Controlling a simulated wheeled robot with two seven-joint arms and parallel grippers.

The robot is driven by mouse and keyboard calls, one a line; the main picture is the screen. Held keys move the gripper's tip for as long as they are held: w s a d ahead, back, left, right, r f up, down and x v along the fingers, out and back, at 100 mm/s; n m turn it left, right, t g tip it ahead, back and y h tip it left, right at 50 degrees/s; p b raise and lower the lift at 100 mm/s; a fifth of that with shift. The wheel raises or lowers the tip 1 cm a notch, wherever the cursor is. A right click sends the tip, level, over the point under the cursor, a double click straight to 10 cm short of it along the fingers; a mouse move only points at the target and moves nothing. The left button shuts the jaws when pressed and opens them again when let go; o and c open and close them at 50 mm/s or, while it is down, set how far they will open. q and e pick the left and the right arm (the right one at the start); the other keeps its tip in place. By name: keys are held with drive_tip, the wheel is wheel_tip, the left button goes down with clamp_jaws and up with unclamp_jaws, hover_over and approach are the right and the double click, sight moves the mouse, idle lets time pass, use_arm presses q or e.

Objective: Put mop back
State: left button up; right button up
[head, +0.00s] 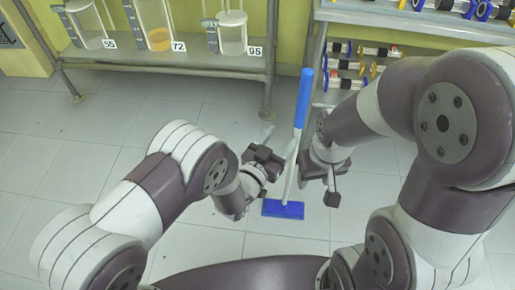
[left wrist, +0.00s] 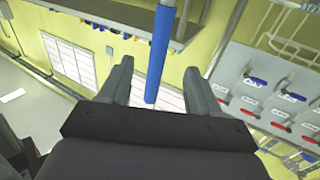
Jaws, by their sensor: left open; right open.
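The mop stands nearly upright in the head view, with a blue grip (head: 304,97), a white shaft and a flat blue mop head (head: 283,209) on the floor. My left gripper (head: 280,143) is open just left of the shaft. In the left wrist view, the blue grip (left wrist: 161,45) appears in the gap between the open fingers of my left gripper (left wrist: 158,70); I cannot tell how deep it sits. My right gripper (head: 304,166) is open, close to the shaft on its right side. Its fingers are partly hidden.
A metal rack (head: 170,62) with numbered glass vessels stands at the back left. A shelf (head: 415,20) with coloured parts stands at the back right. In the left wrist view, a wall panel (left wrist: 270,95) with red and blue valves is at right. The tiled floor (head: 100,130) at left is clear.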

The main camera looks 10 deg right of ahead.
use_arm(q)
drive_tip(key=w+a+r+n+g+y, duration=0.1)
drive_tip(key=w+a+n+g+y, duration=0.3)
drive_tip(key=a, duration=0.6)
drive_tip(key=s+a+n+g+y, duration=0.1)
drive_tip(key=a+y, duration=0.4)
drive_tip(key=a, duration=0.4)
drive_tip(key=s+a+r+n+g+y, duration=0.1)
drive_tip(key=s+a+n+g+y, duration=0.1)
drive_tip(key=s+a+g, duration=0.35)
drive_tip(key=s+a+r+n+g+y, duration=0.1)
drive_tip(key=s+a+r+g, duration=0.1)
drive_tip(key=s+a, duration=0.7)
wheel_tip(320, 180, up, 27)
drive_tip(key=s+d+p, duration=0.2)
drive_tip(key=p, duration=2.5)
drive_tip(key=shift+p, duration=0.35)
drive_tip(key=shift+t, duration=0.25)
